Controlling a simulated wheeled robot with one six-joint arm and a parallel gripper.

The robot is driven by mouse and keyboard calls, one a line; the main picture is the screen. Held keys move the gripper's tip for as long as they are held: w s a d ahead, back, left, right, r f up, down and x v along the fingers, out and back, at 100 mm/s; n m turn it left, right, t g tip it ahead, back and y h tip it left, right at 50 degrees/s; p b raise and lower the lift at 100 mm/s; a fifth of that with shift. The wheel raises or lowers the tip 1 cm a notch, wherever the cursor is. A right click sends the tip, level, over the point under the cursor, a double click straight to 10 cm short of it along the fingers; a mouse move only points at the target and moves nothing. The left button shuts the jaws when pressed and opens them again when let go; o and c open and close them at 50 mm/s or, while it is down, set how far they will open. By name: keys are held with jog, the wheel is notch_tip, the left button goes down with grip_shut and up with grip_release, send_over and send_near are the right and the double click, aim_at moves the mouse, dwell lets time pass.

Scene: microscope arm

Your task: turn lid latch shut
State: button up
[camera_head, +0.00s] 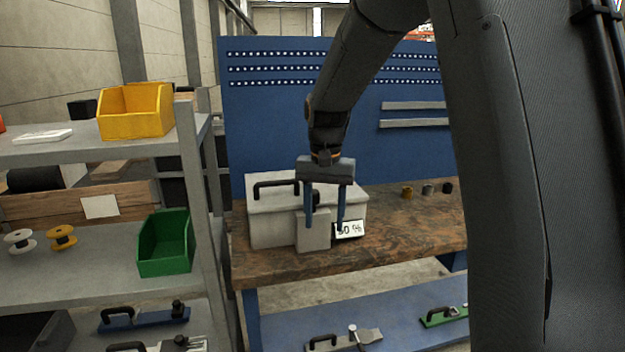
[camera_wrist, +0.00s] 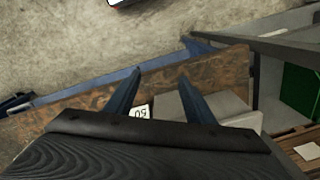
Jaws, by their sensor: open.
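A light grey box with a lid (camera_head: 272,221) stands on the wooden bench top. A black handle (camera_head: 277,187) is on its lid. A grey block (camera_head: 313,231) is at its front, with a small dark part behind my fingers that may be the latch; I cannot tell which way it is turned. A white display reading "50 %" (camera_head: 351,229) is at the front right. My gripper (camera_head: 324,226) is open, fingers pointing down, in front of the box. In the wrist view my gripper (camera_wrist: 160,82) has nothing between its fingertips; the box (camera_wrist: 222,103) is partly hidden by it.
The wooden bench (camera_head: 400,235) is clear to the right, apart from several small knobs (camera_head: 427,190) at the back. A blue pegboard (camera_head: 265,120) stands behind. A grey shelf with a yellow bin (camera_head: 135,112) and a green bin (camera_head: 165,245) is at the left.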

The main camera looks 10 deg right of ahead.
jog(key=w+r+m+p, duration=0.1)
jog(key=w+r, duration=0.2)
jog(key=w, duration=0.1)
jog(key=w+r+m+p, duration=0.1)
jog(key=w+r, duration=0.2)
jog(key=w, duration=0.1)
jog(key=w+r+m+p, duration=0.1)
jog(key=w+r, duration=0.2)
jog(key=w, duration=0.1)
jog(key=shift+d+r+m, duration=0.1)
jog(key=shift+r+m, duration=0.1)
jog(key=shift+m, duration=0.2)
jog(key=shift+f+p, duration=1.25)
jog(key=shift+f, duration=2.55)
jog(key=c, duration=1.1)
jog(key=shift+o, duration=0.2)
